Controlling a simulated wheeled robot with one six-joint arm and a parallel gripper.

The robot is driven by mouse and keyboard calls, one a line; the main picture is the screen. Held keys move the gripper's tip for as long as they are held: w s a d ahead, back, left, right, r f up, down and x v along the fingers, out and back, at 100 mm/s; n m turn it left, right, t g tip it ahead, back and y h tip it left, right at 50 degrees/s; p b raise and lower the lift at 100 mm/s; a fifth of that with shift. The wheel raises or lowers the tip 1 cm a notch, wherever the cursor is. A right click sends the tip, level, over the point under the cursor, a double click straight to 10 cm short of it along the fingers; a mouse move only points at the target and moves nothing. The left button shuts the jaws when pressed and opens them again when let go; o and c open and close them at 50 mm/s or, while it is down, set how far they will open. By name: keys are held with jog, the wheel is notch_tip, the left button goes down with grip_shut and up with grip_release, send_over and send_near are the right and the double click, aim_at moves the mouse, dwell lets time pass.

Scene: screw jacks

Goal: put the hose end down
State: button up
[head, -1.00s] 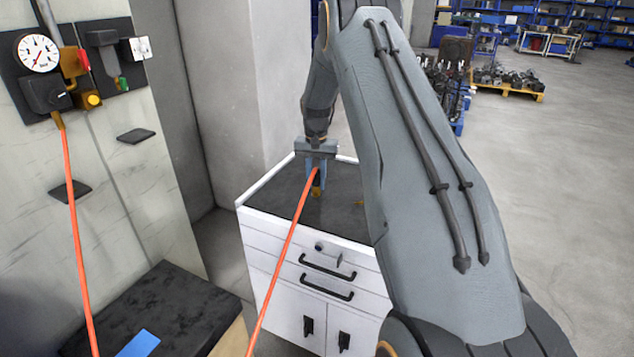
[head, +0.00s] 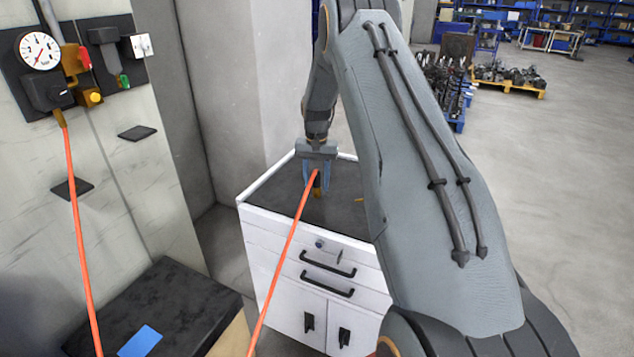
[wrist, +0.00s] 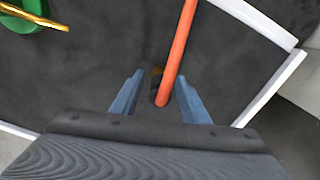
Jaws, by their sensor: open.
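The orange hose (head: 283,254) rises from the lower edge of the head view to its end on top of the white cabinet (head: 262,226). The hose end (head: 318,192) has a brass-coloured tip at the dark cabinet top. My gripper (head: 316,184) is open above the cabinet top, with its blue fingers on either side of the hose end. In the wrist view the hose (wrist: 176,55) runs down between the two spread fingers (wrist: 160,98), with visible gaps beside it. The tip is partly hidden there, and I cannot tell exactly how it rests.
A green object with a brass-coloured rod (wrist: 30,14) lies on the cabinet top. The cabinet has a raised white rim (wrist: 272,90). A panel with a gauge (head: 39,50) stands at left, above a black-topped block (head: 150,310). Open floor (head: 570,190) lies at right.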

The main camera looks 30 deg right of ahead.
notch_tip(320, 180, up, 11)
jog(key=b, duration=0.4)
jog(key=shift+r+b, duration=0.3)
jog(key=shift+r, duration=0.05)
jog(key=shift+s+a+r, duration=0.15)
jog(key=shift+s+a, duration=0.05)
jog(key=shift+a, duration=0.15)
jog(key=s+a+f+n, duration=0.1)
jog(key=s+a+n, duration=0.1)
jog(key=s+a, duration=0.4)
jog(key=s+a+f+n+t, duration=0.1)
jog(key=s+a, duration=0.6)
jog(key=s, duration=0.9)
jog(key=s+a+f+n, duration=0.3)
jog(key=s+a, duration=0.3)
jog(key=s, duration=0.4)
jog(key=shift+s+a+n, duration=0.25)
jog(key=shift+s+n, duration=0.15)
jog(key=shift+n, duration=0.3)
